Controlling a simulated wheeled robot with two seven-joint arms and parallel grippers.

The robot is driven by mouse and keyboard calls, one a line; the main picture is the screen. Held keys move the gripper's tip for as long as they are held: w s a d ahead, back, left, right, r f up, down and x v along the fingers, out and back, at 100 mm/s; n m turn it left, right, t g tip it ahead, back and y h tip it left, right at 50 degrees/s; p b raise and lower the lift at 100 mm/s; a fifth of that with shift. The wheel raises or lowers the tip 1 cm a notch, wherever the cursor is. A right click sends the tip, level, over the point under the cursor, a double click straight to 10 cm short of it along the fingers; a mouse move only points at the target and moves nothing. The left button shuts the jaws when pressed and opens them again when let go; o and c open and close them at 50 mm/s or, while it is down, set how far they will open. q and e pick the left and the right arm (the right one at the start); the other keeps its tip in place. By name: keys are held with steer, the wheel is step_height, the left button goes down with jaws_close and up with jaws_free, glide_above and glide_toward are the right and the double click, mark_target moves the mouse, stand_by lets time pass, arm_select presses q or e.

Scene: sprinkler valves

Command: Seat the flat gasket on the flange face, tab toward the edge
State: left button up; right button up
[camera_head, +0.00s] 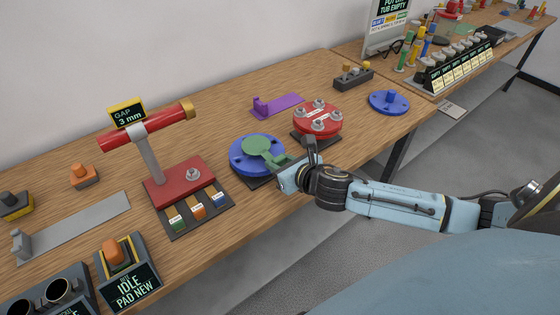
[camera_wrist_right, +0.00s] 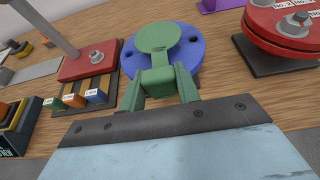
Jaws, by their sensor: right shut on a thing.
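The flat green gasket (camera_head: 258,145) is a round disc with a tab. It lies over the middle of the blue flange (camera_head: 239,164), whose bolt holes show around it; it also shows in the right wrist view (camera_wrist_right: 158,36), over the blue flange face (camera_wrist_right: 195,52). I cannot tell whether the gasket touches the face. My right gripper (camera_head: 283,161) is shut on the gasket's tab, at the flange's right, near side. The tab points toward my gripper and the table's front edge. The fingers hide part of the tab. My left gripper is not in view.
A red bolted flange (camera_head: 318,119) stands close behind and right of the blue flange. A red gap gauge stand (camera_head: 178,186) with coloured blocks stands to the left. A purple bracket (camera_head: 278,106) lies behind. A second blue disc (camera_head: 390,102) is farther right.

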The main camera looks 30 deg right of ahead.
steer(key=shift+f+b, duration=0.75)
steer(key=shift+f, duration=0.35)
steer(key=o, duration=1.1)
steer(key=shift+c, duration=0.2)
steer(key=shift+s, duration=0.1)
steer(key=p+v, duration=0.4)
steer(key=v, duration=0.4)
stand_by(0.4)
